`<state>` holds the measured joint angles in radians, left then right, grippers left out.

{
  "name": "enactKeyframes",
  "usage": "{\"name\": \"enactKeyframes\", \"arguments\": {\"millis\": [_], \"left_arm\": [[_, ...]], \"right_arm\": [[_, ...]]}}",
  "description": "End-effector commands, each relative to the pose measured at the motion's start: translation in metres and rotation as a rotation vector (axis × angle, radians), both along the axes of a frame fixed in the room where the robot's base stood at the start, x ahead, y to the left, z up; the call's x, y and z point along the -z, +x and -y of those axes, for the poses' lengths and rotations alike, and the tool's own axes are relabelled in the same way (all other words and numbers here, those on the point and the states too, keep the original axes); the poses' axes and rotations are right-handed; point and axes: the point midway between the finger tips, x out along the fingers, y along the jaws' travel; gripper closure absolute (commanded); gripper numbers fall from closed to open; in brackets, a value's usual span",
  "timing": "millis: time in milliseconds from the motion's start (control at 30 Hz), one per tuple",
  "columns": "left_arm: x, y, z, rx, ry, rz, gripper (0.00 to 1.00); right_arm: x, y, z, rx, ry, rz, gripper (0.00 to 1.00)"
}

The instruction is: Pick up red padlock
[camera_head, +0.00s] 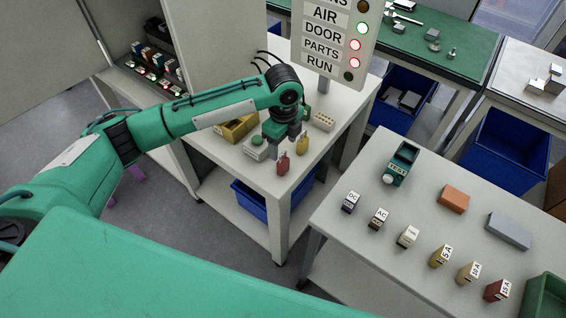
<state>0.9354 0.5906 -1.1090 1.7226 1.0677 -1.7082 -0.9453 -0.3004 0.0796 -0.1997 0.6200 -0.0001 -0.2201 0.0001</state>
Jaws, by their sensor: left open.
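The red padlock (283,164) stands near the front corner of the white cabinet-side table (262,184). A yellow padlock (302,144) stands just behind it to the right. My left gripper (284,140) is open and points down above and slightly behind the red padlock. It appears apart from the padlock, though the exact gap is hard to judge. My right gripper is not in view.
A grey box with a green button (257,150) sits left of the padlocks, with a yellow bin (237,128) behind it. A pale block with holes (324,121) is at the right. A signal panel (336,38) rises behind. Another table (400,250) holds several labelled blocks.

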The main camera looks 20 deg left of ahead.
Motion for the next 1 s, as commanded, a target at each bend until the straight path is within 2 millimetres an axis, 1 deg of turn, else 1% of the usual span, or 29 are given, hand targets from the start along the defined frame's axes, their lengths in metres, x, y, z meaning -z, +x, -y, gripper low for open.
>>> {"name": "enactKeyframes", "arguments": {"millis": [33,167,267,400,533,633,833,867,900,967,1000], "left_arm": [[0.006,-0.001,0.0,0.001,0.001,-0.003,0.38],[0.014,0.0,0.0,0.0,0.0,0.0,0.38],[0.022,0.0,0.0,-0.001,0.001,-0.002,0.38],[0.043,0.001,-0.002,0.0,0.001,-0.003,0.38],[0.06,0.001,-0.002,0.0,0.001,-0.002,0.38],[0.066,0.001,-0.002,0.0,0.001,0.0,0.38],[0.067,0.001,-0.002,0.0,0.001,0.001,0.38],[0.067,0.001,-0.002,0.0,0.001,0.001,0.44],[0.066,0.002,-0.002,0.0,0.001,0.001,0.52],[0.066,0.001,-0.002,0.0,0.001,0.001,0.64],[0.066,0.001,-0.002,0.0,0.001,0.001,0.72]], "right_arm": [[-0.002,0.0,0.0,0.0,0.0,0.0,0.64],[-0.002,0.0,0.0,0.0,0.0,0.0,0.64],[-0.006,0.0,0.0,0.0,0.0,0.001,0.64],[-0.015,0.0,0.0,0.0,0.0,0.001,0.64],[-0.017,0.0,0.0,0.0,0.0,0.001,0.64],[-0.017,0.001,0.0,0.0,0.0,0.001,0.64],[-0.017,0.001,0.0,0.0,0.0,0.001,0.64],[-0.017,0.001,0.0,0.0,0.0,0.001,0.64],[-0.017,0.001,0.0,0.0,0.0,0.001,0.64],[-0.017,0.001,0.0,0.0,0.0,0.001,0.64],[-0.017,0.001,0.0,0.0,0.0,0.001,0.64]]}}
